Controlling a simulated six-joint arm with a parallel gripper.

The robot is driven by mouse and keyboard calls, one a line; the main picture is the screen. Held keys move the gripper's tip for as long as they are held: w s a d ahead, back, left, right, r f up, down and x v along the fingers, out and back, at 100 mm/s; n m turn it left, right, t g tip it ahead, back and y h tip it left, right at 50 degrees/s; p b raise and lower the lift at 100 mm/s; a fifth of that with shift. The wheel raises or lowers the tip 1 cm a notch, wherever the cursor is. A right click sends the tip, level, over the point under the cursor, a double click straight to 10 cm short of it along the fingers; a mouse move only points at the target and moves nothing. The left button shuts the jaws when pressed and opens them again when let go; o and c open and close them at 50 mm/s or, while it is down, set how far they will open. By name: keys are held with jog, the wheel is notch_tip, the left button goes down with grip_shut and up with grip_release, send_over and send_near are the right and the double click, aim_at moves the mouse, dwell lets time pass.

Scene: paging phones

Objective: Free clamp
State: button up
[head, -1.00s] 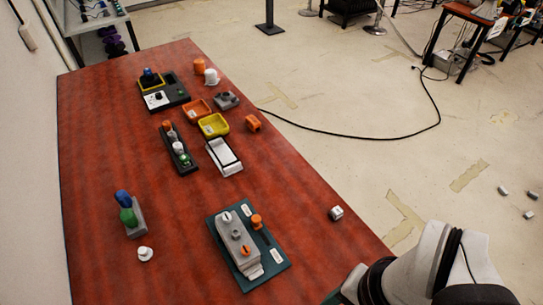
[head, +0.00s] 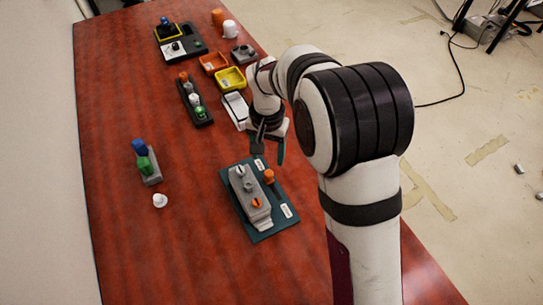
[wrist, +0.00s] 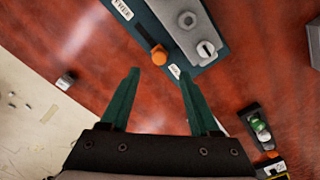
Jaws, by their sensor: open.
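Beside the block an orange peg (head: 268,177) stands at one end of a dark slot. In the wrist view the peg (wrist: 158,55) sits by a white label (wrist: 174,71); a label reading FREE (wrist: 122,9) lies towards the slot's other end. My gripper (head: 267,156) is open and empty at the board's far edge. In the wrist view its teal fingers (wrist: 161,73) point towards the peg, which appears just beyond the tips.
A white tray-like piece (head: 236,110), a yellow tray (head: 231,79) and a dark holder with pegs (head: 196,103) stand beyond the gripper. Blue and green pieces on a grey base (head: 148,165) are at left. A small white cube (wrist: 66,82) lies apart. The left tabletop is mostly clear.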

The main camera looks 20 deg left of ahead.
aim_at(269, 173)
notch_tip(269, 173, down, 7)
jog(key=shift+f, duration=0.1)
grip_shut()
dwell(0.3)
dwell(1.2)
